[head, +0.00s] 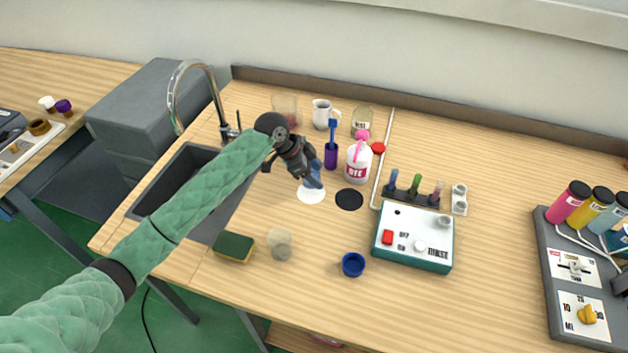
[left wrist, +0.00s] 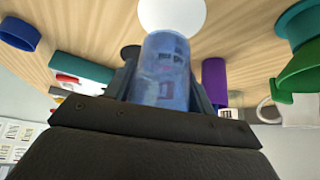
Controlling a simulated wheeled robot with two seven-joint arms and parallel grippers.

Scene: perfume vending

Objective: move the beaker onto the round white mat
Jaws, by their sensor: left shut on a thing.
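The beaker (head: 314,179) is a clear, bluish cup. My left gripper (head: 309,177) is shut on it, and the left wrist view shows the beaker (left wrist: 165,72) between the two dark fingers. The round white mat (head: 311,195) lies on the wooden table, and the beaker covers its upper part in the head view. The mat also shows beyond the beaker in the left wrist view (left wrist: 172,14). The beaker is at the mat, but I cannot tell whether its bottom touches it. My right gripper is not in view.
A black round mat (head: 349,200) lies just right. A white dye bottle (head: 357,163) and purple holder (head: 331,157) stand close behind. A blue cap (head: 353,264), mixer box (head: 414,238) and sponge (head: 234,247) are nearer the front. The sink (head: 168,187) is left.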

